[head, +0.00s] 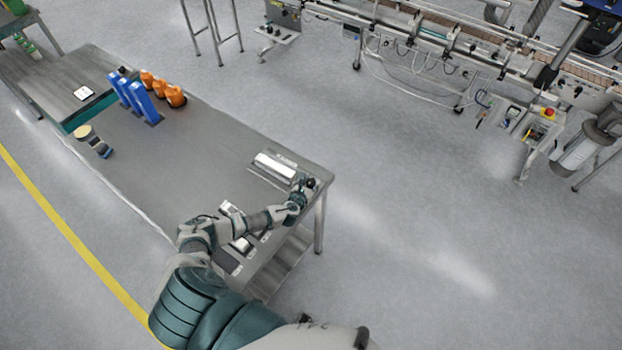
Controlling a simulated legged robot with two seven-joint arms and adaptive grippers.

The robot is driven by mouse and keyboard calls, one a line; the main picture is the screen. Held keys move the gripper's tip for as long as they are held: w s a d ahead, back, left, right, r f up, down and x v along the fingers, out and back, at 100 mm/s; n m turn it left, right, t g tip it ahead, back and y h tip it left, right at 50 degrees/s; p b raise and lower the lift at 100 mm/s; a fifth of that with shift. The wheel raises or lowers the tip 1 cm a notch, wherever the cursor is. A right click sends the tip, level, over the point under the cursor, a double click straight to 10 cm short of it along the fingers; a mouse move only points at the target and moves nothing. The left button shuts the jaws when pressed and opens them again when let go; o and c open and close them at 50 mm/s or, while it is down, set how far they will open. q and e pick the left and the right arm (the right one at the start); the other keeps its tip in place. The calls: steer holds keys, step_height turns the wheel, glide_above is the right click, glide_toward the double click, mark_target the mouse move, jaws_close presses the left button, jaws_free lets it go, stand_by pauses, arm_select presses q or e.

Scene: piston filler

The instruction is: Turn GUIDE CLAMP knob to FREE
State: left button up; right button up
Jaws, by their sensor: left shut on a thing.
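My left arm reaches over the near right part of the grey table (190,160). Its gripper (302,190) is at the table's right corner, shut on a small dark knob (309,182). I take this to be the GUIDE CLAMP knob. The gripper covers much of it, and its label and pointer position are too small to read. My right gripper is not in view.
A silver block (274,167) lies just left of the knob. Blue holders (143,103) and orange bottles (175,95) stand farther back, near a round-topped item (92,139). A conveyor machine (450,45) stands across open floor.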

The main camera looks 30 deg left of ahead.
arm_select(q)
steer(key=shift+n+y, duration=0.3)
steer(key=shift+y, duration=0.1)
steer(key=shift+a, duration=0.1)
steer(key=o, duration=0.9)
steer(key=shift+w, duration=0.1)
steer(key=v, duration=1.1)
steer(key=shift+s, duration=0.3)
steer(key=shift+s+r, duration=0.1)
